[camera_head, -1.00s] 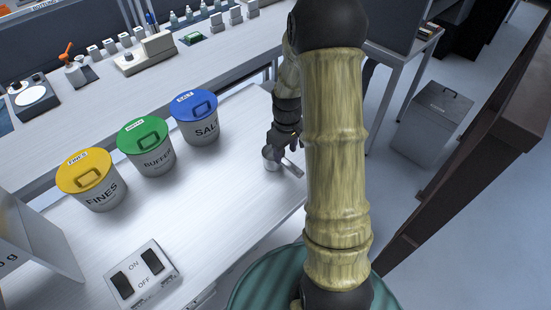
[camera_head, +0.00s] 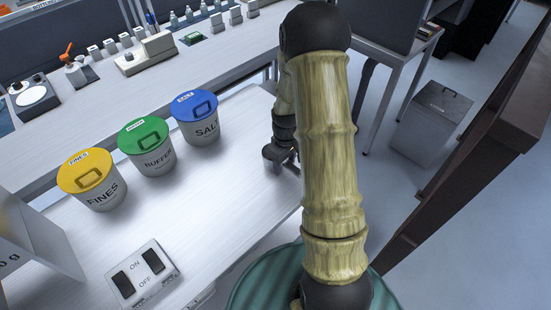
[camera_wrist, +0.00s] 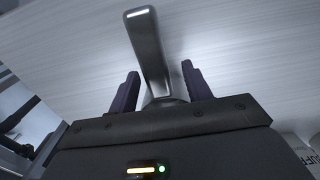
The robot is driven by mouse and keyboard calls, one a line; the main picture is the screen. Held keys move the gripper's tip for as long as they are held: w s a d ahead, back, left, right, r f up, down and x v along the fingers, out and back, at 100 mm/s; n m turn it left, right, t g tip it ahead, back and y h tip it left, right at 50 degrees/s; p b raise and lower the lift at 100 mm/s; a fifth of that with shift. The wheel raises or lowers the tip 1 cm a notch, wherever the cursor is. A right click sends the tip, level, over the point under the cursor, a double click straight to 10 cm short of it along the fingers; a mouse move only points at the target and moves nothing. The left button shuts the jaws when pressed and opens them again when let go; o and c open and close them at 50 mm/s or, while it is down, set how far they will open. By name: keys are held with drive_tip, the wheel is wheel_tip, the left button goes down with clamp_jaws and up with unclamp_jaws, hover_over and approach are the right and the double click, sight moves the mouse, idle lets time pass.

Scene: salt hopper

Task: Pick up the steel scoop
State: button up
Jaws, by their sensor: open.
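The steel scoop (camera_wrist: 148,50) shows in the wrist view as a grey metal handle with a bright end, reaching up from between my gripper's fingers. My gripper (camera_wrist: 160,88) is open, with one dark finger on each side of the handle and a gap on both sides. The scoop's bowl is mostly hidden behind the gripper body. In the head view my gripper (camera_head: 281,160) is low over the right edge of the white table, and it covers most of the scoop.
Three lidded tubs stand left of my gripper: yellow FINES (camera_head: 95,190), green BUFFER (camera_head: 152,158) and blue SALT (camera_head: 200,130). An ON/OFF switch box (camera_head: 142,274) sits at the table's front. The table (camera_head: 215,200) between them is clear. A grey bin (camera_head: 431,120) stands right.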

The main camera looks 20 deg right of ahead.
clamp_jaws()
drive_tip(key=shift+r, duration=0.1)
idle(0.4)
wheel_tip(320, 180, up, 10)
drive_tip(key=shift+f, duration=0.1)
idle(0.4)
idle(0.3)
